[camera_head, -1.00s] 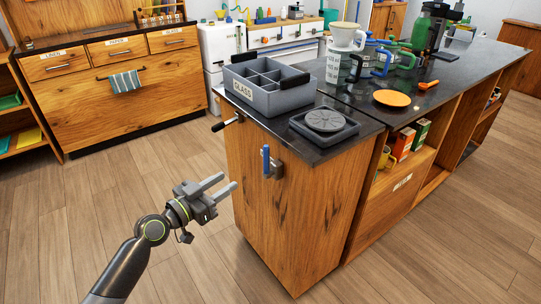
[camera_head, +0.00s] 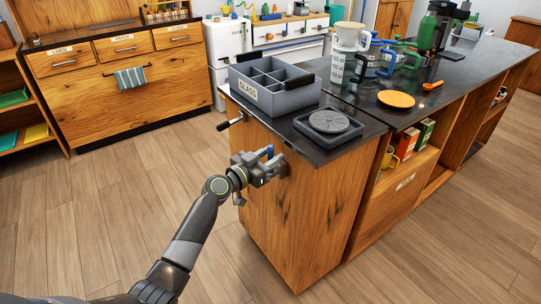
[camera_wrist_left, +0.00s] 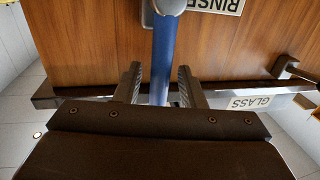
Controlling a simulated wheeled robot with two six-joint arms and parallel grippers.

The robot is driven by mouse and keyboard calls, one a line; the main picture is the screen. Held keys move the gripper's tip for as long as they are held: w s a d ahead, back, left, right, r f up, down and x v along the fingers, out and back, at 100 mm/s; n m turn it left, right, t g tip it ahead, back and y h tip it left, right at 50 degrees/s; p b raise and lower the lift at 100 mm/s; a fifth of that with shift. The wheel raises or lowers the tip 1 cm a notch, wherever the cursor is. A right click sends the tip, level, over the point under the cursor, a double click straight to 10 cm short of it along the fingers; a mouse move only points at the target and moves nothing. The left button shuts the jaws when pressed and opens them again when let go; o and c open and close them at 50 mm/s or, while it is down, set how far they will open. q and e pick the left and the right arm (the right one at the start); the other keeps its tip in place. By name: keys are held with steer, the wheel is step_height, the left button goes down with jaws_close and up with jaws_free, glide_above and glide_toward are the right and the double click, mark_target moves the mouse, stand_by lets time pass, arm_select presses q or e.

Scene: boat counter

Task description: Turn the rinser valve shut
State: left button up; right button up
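The rinser valve is a blue lever (camera_head: 270,151) on a metal body on the wooden end panel of the counter. Its blue tip points up, partly hidden by my gripper. My left gripper (camera_head: 276,168) is at the valve. In the left wrist view the lever (camera_wrist_left: 163,62) runs between the two fingers (camera_wrist_left: 160,85) of my left gripper. The fingers are apart, one on each side, with a narrow gap visible on the left; I cannot tell whether the right one touches. The rinser (camera_head: 328,122), a black square tray with a round grate, sits on the countertop above. My right gripper is out of view.
A grey divided crate (camera_head: 283,101) labelled GLASS stands beside the rinser, near the counter edge. A dark bar handle (camera_head: 229,122) sticks out left of the valve. A label (camera_wrist_left: 218,5) reading RINSE, cut off, is near the lever. The floor left of the counter is clear.

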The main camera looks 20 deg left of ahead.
arm_select(q)
steer(key=shift+w, duration=0.15)
steer(key=shift+c, duration=0.3)
jaws_close()
